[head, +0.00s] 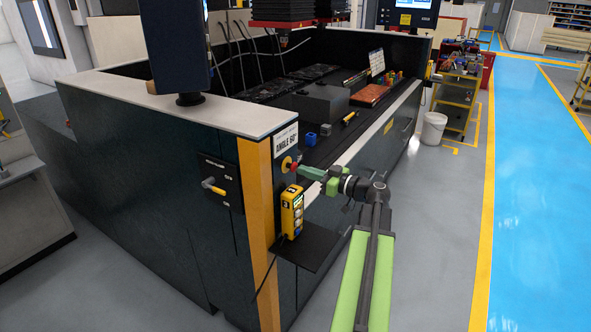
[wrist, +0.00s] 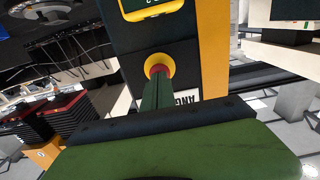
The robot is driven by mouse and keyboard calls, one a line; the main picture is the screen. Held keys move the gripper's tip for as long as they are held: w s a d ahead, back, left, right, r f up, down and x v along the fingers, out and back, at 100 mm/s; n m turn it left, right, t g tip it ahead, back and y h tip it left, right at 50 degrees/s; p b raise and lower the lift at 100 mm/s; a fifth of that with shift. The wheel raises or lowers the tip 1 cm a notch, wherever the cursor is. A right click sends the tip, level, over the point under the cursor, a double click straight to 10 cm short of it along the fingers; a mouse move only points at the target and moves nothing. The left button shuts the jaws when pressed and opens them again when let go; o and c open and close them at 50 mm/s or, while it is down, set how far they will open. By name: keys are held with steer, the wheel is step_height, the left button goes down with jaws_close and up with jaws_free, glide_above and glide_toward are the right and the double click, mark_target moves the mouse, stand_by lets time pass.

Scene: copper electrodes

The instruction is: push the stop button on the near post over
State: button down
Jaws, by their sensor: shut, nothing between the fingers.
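The stop button is a red mushroom head on a yellow ring, on the dark face of the near corner post. In the head view the stop button (head: 287,165) sits just below the "ANGLE 60" label. In the wrist view the stop button (wrist: 158,67) is straight ahead, its lower part hidden by my fingers. My gripper (head: 299,169) is shut and empty, its green fingertips pointing at the button. It also shows in the wrist view (wrist: 157,84). The tips are at or very close to the red head; I cannot tell whether they touch.
A yellow pendant (head: 292,212) stands on a small dark shelf (head: 318,248) below the button. A rotary switch (head: 214,187) is on the left panel. A white bucket (head: 433,128) and a yellow cart (head: 457,92) stand farther back. The grey floor to the right is clear.

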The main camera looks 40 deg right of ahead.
steer(key=shift+w, duration=0.15)
stand_by(0.6)
steer(key=shift+w+a, duration=0.2)
steer(key=shift+w, duration=0.45)
steer(key=shift+v, duration=2.05)
steer(key=v, duration=1.7)
steer(key=shift+s, duration=0.2)
